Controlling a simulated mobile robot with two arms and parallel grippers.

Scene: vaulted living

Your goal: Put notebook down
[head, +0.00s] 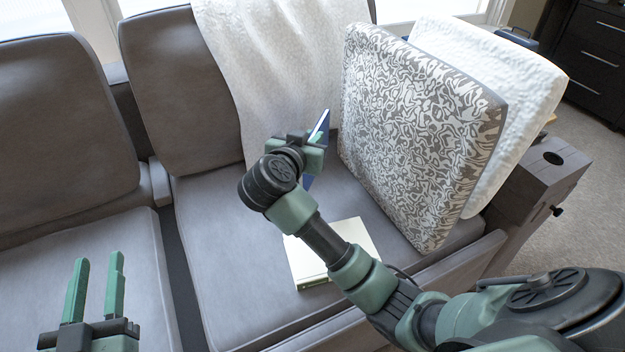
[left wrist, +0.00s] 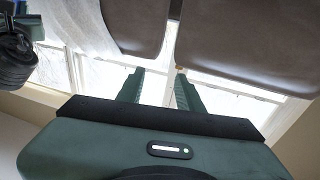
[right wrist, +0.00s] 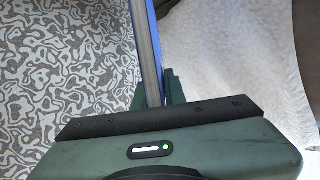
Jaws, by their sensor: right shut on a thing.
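A thin blue notebook (head: 321,128) is held upright and edge-on above the right seat of the sofa. My right gripper (head: 314,142) is shut on it; the wrist hides part of it. In the right wrist view the notebook (right wrist: 147,50) shows as a narrow blue and grey strip between the fingers. A pale cream book (head: 357,236) lies flat on the seat below, partly covered by my right arm. My left gripper (head: 93,292) is open and empty at the lower left, in front of the left seat; its spread fingers (left wrist: 157,88) also show in the left wrist view.
The grey sofa seat (head: 215,235) has bare room left of the cream book. A white throw (head: 265,70) hangs over the backrest.

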